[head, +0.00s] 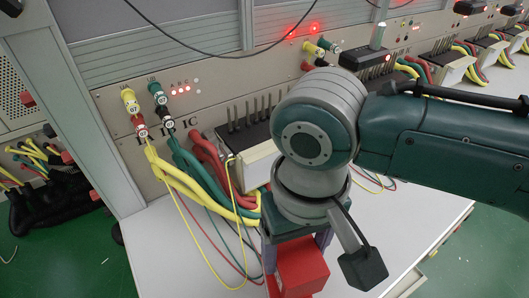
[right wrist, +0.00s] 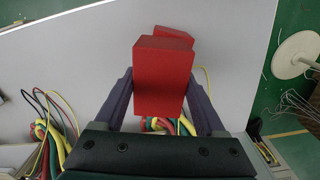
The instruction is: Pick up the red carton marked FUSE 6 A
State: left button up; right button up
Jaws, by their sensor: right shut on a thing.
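A red carton (head: 303,265) sits between the two purple-grey fingers of my right gripper (head: 296,246). In the right wrist view the carton (right wrist: 163,78) fills the space between the fingers, and the right gripper (right wrist: 160,90) is shut on it. A second red carton (right wrist: 174,35) shows partly behind the held one; most of it is hidden. No lettering is readable on either carton, so I cannot tell which is marked FUSE 6 A. My left gripper is not in view.
The white table (head: 400,235) is clear to the right of the gripper. Yellow, red and green cables (head: 205,185) hang from the grey meter panel (head: 180,105) at the left and lie close to the gripper. The table edge drops to a green floor.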

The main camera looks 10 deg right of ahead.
jog(key=c, duration=0.6)
jog(key=shift+r, duration=0.15)
jog(key=shift+c, duration=0.2)
